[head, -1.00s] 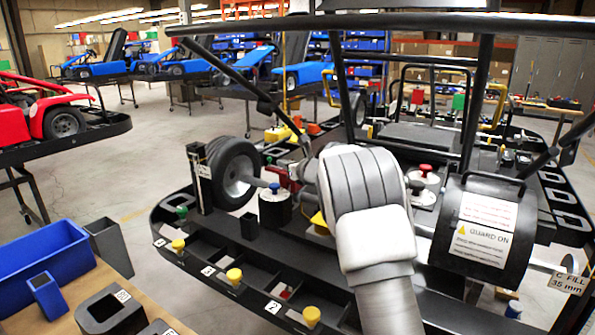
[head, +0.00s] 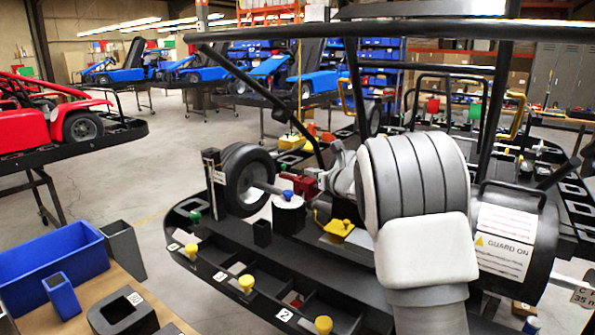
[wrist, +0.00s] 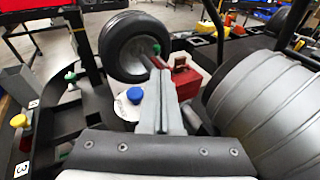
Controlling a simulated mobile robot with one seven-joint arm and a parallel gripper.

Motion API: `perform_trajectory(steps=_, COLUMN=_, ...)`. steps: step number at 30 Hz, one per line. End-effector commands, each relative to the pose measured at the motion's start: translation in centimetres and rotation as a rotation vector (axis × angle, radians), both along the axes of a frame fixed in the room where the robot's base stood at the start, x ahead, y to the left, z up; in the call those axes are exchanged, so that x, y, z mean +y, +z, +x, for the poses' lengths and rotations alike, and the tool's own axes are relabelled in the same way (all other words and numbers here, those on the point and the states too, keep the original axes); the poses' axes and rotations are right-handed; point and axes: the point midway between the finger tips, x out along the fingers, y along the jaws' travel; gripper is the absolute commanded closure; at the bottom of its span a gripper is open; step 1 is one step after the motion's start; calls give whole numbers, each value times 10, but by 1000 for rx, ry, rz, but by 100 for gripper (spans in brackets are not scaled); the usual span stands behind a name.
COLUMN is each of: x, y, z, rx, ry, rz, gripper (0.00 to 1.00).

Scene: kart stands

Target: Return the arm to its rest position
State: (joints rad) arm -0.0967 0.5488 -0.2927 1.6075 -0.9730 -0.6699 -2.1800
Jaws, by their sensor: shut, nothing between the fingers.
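My arm (head: 415,200), grey and white, is bent and raised in front of the kart stand (head: 215,262) in the head view, and hides part of it. In the wrist view my gripper (wrist: 157,72) is shut, its two grey fingers together with nothing between them. The fingertips point toward the black-tyred wheel (wrist: 125,45) and a red block (wrist: 185,78). A blue knob (wrist: 135,95) on a white round top shows just left of the fingers. I cannot tell whether the fingers touch anything.
The kart's black frame bars (head: 400,28) run above and beside my arm. A black drum guard (head: 540,240) with a "GUARD ON" label stands close to its right. A blue bin (head: 50,268) sits on a bench at lower left. Open floor lies between bench and red kart (head: 60,120).

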Motion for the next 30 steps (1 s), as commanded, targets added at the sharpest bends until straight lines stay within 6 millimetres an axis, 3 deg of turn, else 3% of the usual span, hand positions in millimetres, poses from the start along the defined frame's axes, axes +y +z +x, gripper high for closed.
perform_trajectory(steps=5, x=-30, y=41, z=-27, rx=85, ry=-214, rz=282, gripper=100)
perform_trajectory(steps=9, x=-57, y=66, z=-68, rx=182, ry=-437, rz=620, gripper=100)
perform_trajectory(steps=13, x=-75, y=77, z=-116, rx=266, ry=-632, rz=940, gripper=100)
perform_trajectory(steps=20, x=-85, y=70, z=-214, rx=402, ry=-964, rz=1498, gripper=100)
perform_trajectory(steps=30, x=-57, y=20, z=-377, rx=540, ry=-1494, rz=2224, gripper=100)
